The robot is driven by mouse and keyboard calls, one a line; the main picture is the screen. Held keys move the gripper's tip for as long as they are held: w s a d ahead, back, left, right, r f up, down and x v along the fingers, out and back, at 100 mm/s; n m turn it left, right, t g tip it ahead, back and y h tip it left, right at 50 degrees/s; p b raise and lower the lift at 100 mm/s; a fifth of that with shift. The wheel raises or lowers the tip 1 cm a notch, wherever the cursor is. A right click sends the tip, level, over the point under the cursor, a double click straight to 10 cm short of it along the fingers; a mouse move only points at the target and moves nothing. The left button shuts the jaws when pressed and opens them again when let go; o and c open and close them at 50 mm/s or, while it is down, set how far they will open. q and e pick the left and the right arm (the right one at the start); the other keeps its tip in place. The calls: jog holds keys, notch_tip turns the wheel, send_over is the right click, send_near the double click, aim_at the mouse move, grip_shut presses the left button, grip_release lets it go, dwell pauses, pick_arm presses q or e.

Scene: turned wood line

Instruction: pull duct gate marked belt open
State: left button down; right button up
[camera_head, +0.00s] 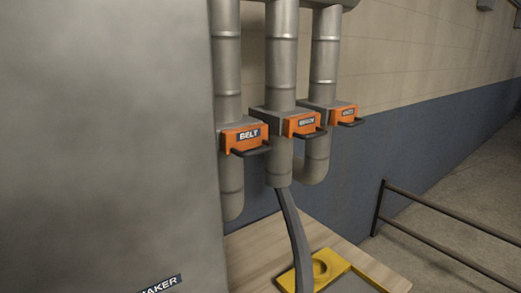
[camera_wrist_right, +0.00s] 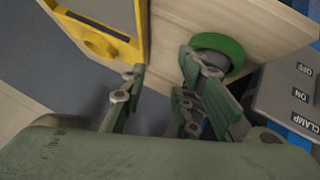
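The duct gate marked BELT (camera_head: 246,138) is an orange block with a dark handle (camera_head: 252,150) on the leftmost of three grey pipes in the head view. Its handle sticks out towards the lower right. Neither gripper shows in the head view, and nothing touches the handle. My right gripper (camera_wrist_right: 160,75) shows in the right wrist view, with its green fingers apart and nothing between them. It is over a wooden surface, away from the gate. My left gripper is out of view.
Two similar orange gates (camera_head: 303,124) (camera_head: 344,115) sit beside it. A large grey cabinet (camera_head: 110,140) fills the left. A wooden table (camera_head: 250,255) with a yellow-edged fixture (camera_head: 325,266) is below. The right wrist view shows a green ring (camera_wrist_right: 222,45) and a clamp switch box (camera_wrist_right: 285,95).

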aim_at(263, 151)
jog(key=w+a+r+n+t+y, duration=0.2)
jog(key=w+a+r+n+t, duration=0.15)
jog(key=r, duration=0.85)
jog(key=w+a+r+n+t+y, duration=0.2)
jog(key=w+r+n, duration=0.25)
jog(key=r, duration=0.65)
jog(key=s+a+r+n+t+y, duration=0.1)
jog(key=a+r+n+y, duration=0.2)
jog(key=r, duration=0.6)
jog(key=a+r+n+t+y, duration=0.15)
jog(key=r+n, duration=0.35)
jog(key=r, duration=0.5)
jog(key=shift+g+y, duration=0.25)
jog(key=shift+g, duration=0.25)
jog(key=p+x, duration=0.2)
jog(key=x, duration=0.4)
jog(key=shift+a+f+p, duration=0.1)
jog(key=shift+a+p, duration=0.2)
jog(key=shift+p, duration=0.1)
jog(key=shift+w+a, duration=0.2)
jog(key=shift+w, duration=0.15)
jog(key=shift+c, duration=0.3)
grip_shut()
